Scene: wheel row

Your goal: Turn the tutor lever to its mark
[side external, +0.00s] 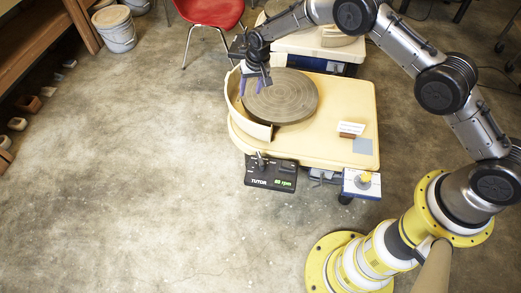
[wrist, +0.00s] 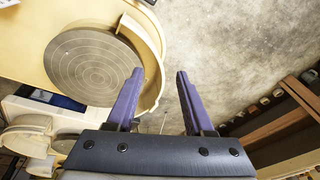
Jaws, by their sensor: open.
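The tutor box (side external: 270,172) is a black panel on the front edge of the near pottery wheel in the side external view. It reads "TUTOR" and shows a green "80 rpm" display. A small lever (side external: 261,160) stands up at its top left; its mark is too small to make out. My gripper (side external: 252,86) is above the left rim of the wheel's round grey plate, well behind the tutor box. In the wrist view my gripper's purple fingers (wrist: 158,75) are apart with nothing between them. The tutor box and lever are not visible in the wrist view.
The wheel's cream table (side external: 345,100) has a curved splash guard (side external: 243,115) along its left side. A second wheel, red chair (side external: 211,12) and bucket (side external: 115,30) stand behind.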

